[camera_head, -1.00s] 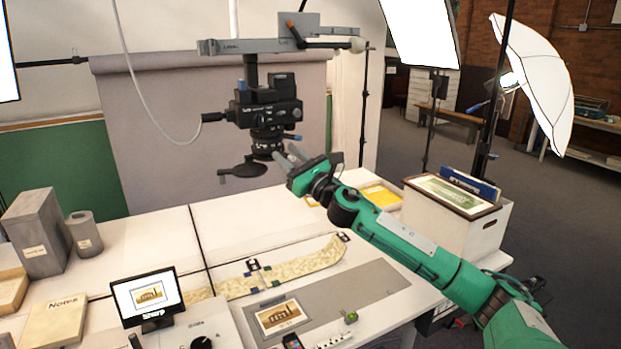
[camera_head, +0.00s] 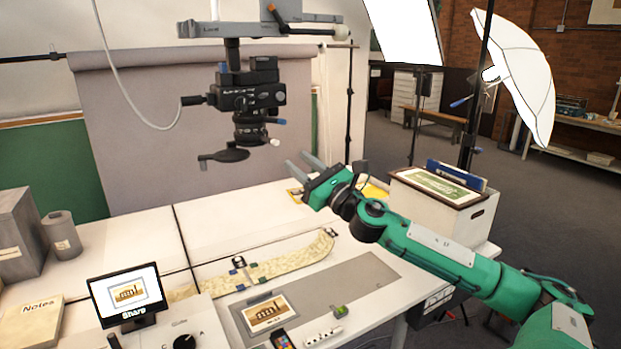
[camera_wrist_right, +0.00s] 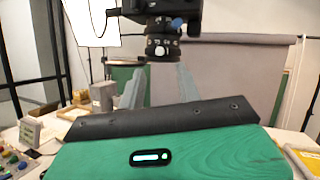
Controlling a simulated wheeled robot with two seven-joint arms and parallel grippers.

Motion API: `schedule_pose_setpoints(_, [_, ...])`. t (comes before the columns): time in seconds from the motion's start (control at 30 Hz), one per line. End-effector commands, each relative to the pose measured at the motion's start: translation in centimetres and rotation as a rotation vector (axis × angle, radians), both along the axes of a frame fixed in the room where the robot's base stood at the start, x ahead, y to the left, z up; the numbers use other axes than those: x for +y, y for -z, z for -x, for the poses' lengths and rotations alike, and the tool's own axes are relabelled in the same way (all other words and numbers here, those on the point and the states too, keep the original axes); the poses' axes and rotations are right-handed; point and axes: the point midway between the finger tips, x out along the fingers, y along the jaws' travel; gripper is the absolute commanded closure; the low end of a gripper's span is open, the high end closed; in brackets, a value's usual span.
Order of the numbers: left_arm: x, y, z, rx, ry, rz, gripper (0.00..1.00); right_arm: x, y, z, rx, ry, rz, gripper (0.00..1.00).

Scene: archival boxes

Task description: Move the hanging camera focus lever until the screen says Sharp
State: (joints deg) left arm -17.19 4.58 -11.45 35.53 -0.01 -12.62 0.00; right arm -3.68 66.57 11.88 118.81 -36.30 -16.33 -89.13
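The black camera (camera_head: 250,98) hangs lens-down above the table. A white-tipped lever (camera_head: 275,142) sticks out to the right at the lens's lower end, and a blue-tipped one (camera_head: 280,121) sits higher. A white knob (camera_wrist_right: 160,50) faces me on the lens in the right wrist view. The small screen (camera_head: 125,293) shows a building picture, with the word "Sharp" below it. My right gripper (camera_head: 301,164) is right of the lens and lower, apart from both levers. Its two grey fingers are spread, with nothing between them. My left gripper is not in view.
A dark flat arm (camera_head: 223,155) juts out left of the lens. A print (camera_head: 268,313) lies on the grey mat (camera_head: 367,272) below. A white box (camera_head: 440,216) with a framed picture stands at the table's right. The air around my right gripper is clear.

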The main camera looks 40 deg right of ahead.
Motion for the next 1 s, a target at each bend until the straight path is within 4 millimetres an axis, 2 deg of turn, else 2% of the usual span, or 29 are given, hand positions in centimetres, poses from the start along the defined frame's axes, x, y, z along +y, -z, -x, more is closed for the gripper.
schedule_pose_setpoints(0.1, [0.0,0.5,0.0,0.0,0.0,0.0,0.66,-0.1,0.7,0.8,0.002,0.0,-0.002,0.66])
schedule_pose_setpoints(0.4, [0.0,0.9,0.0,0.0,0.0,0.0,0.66,-0.2,1.0,2.2,0.001,0.0,-0.001,0.66])
schedule_pose_setpoints(1.0, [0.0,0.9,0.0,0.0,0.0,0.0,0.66,-0.3,1.0,2.3,0.0,0.0,-0.001,0.66])
